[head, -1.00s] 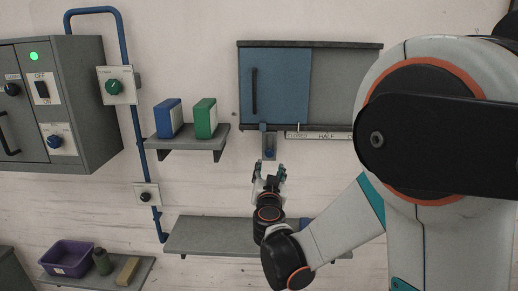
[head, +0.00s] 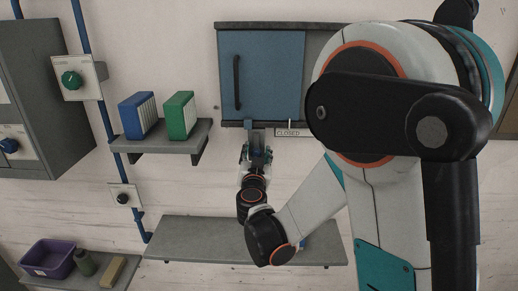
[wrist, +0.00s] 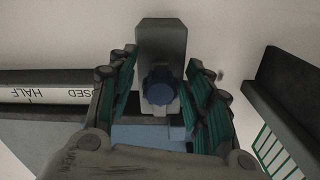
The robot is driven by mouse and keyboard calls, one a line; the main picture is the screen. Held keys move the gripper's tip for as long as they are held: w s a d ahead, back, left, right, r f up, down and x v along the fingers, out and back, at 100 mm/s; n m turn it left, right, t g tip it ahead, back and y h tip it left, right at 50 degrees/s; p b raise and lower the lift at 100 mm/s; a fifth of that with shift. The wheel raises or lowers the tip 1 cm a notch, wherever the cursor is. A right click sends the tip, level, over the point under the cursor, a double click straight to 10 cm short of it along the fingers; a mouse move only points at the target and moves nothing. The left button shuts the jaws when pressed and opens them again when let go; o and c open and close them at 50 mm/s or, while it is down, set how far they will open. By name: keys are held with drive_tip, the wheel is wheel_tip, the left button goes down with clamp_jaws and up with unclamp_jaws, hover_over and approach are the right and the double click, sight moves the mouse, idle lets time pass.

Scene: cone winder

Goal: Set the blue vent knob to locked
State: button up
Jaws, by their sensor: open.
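In the wrist view, a blue knob (wrist: 160,88) sits on a grey plate (wrist: 161,40) under the sliding panel. My gripper (wrist: 162,62) is open, with one finger on each side of the knob and visible gaps between. I cannot see a clear mark showing the knob's setting. In the head view, my gripper (head: 256,153) is in front of the plate just below the blue sliding panel (head: 272,78) and hides most of the knob.
A "CLOSED" label strip (head: 291,132) lies right of the plate. A shelf with blue (head: 137,115) and green (head: 179,115) binders is left of my gripper. A long shelf (head: 200,238) lies below. Another blue knob (head: 9,146) is on the far-left cabinet.

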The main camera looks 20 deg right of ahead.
sight(256, 140)
drive_tip(key=shift+s+a+r, duration=0.1)
drive_tip(key=shift+s+a, duration=0.05)
drive_tip(key=shift+s, duration=0.05)
drive_tip(key=shift+c, duration=0.6)
drive_tip(key=shift+w, duration=0.1)
clamp_jaws()
drive_tip(key=shift+r+p, duration=0.7)
drive_tip(key=shift+r, duration=1.25)
drive_tip(key=shift+o, duration=0.6)
unclamp_jaws()
drive_tip(key=v, duration=0.7)
drive_tip(key=shift+s, duration=0.25)
